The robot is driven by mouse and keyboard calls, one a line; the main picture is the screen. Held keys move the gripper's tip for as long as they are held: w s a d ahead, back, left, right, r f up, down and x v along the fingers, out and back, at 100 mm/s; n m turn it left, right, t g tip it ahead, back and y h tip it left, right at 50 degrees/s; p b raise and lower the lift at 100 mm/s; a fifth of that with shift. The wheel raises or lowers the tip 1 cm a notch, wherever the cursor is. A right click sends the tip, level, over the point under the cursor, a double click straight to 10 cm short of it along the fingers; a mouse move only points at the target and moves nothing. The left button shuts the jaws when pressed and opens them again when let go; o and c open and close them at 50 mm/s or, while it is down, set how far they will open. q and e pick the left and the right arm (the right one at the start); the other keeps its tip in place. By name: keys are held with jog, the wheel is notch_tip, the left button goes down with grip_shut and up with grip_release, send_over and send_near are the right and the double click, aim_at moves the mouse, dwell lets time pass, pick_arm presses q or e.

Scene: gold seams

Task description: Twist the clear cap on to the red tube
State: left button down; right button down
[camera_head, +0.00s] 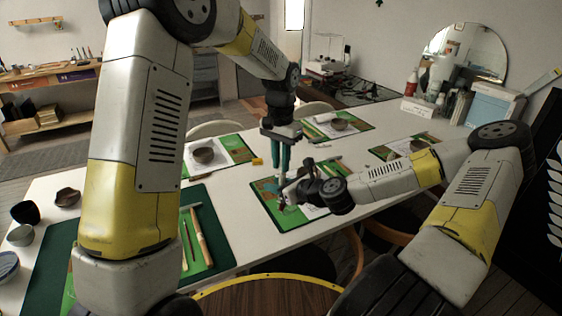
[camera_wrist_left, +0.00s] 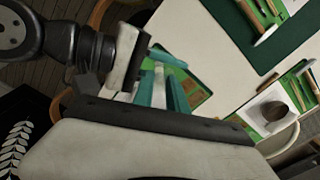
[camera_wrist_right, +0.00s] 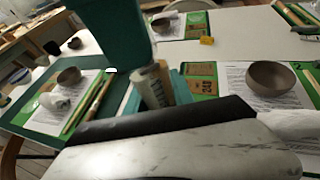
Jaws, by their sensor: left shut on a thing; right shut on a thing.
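My left gripper (camera_head: 279,172) points down from above, its teal fingers close together over the table; its fingers also show in the left wrist view (camera_wrist_left: 162,90). A small pale piece (camera_wrist_left: 158,86) shows between them, too little visible to name surely as the clear cap. My right gripper (camera_head: 288,191) comes in from the right, right below and beside the left fingertips. In the right wrist view, a whitish, pale-labelled cylinder (camera_wrist_right: 151,88) stands between its fingers, likely the tube; no red shows on it. A left finger hides its upper surroundings. Whether cap and tube touch, I cannot tell.
The white table (camera_head: 232,196) carries green mats with paper sheets, bowls and tools. A green mat (camera_head: 262,207) lies under the grippers. A brown bowl (camera_wrist_right: 270,78) and a small yellow block (camera_head: 257,161) are nearby. Bare tabletop lies left of the grippers.

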pick_arm(q)
jog(key=shift+f, duration=0.55)
jog(key=m, duration=0.2)
jog(key=shift+m, duration=0.3)
jog(key=m, duration=0.4)
jog(key=shift+w+a+m, duration=0.1)
jog(key=shift+w+m, duration=0.1)
jog(key=shift+m, duration=0.2)
jog(key=m, duration=0.5)
jog(key=shift+w, duration=0.1)
jog(key=m, duration=0.5)
jog(key=shift+w, duration=0.1)
jog(key=c, duration=1.3)
grip_release()
jog(key=shift+o, duration=0.2)
